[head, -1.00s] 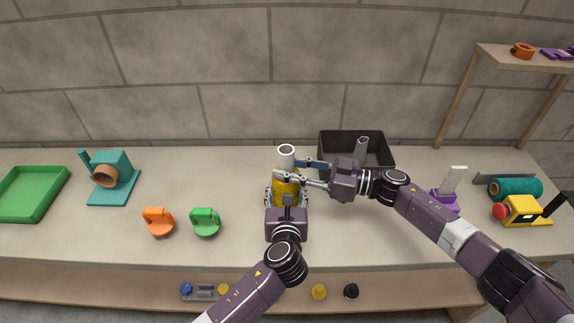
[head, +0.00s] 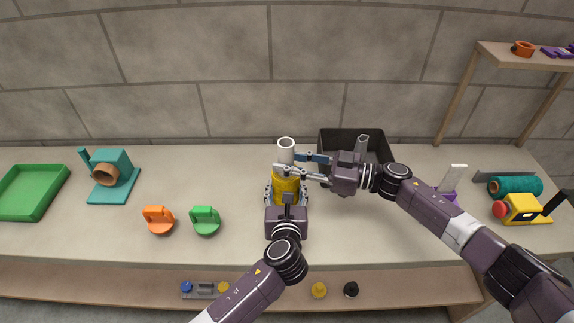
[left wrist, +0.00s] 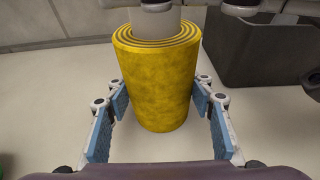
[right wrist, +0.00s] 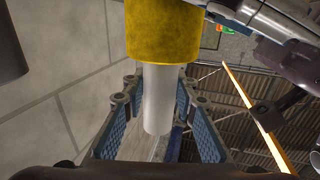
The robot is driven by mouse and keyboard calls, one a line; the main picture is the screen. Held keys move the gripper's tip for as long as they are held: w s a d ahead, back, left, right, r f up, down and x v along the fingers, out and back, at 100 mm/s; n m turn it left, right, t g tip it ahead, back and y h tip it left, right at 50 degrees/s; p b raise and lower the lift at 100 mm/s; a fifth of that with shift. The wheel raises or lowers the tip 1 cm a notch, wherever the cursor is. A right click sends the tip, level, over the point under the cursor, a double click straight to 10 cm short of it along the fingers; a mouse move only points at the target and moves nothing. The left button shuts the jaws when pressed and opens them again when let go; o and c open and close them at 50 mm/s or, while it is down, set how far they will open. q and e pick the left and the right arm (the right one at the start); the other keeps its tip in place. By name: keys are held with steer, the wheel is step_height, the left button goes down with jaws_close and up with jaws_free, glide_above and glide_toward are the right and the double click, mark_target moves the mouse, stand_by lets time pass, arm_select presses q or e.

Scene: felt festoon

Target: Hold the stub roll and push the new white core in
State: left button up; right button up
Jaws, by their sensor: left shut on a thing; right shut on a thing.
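The yellow stub roll (head: 286,188) stands upright on the table, with layered wound edges at its top in the left wrist view (left wrist: 158,85). My left gripper (head: 287,192) is shut on it, with one blue pad at each side. The white core (head: 286,146) stands upright at the roll's top centre. It also shows between the pads of my right gripper in the right wrist view (right wrist: 159,98). My right gripper (head: 290,168) is shut on the core just above the roll. How deep the core sits inside the roll is hidden.
A dark bin (head: 325,143) stands behind my right gripper. Orange (head: 159,220) and green (head: 205,220) handled pieces lie left of the roll. A teal stand (head: 112,180) and green tray (head: 60,180) are farther left. A yellow device (head: 522,209) and teal roll (head: 516,187) are at right.

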steer(key=shift+r, duration=1.35)
steer(key=shift+f, duration=0.1)
steer(key=shift+f, duration=2.55)
steer(key=shift+r, duration=2.65)
steer(key=shift+f, duration=0.15)
steer(key=shift+d+f, duration=0.1)
steer(key=shift+f, duration=2.4)
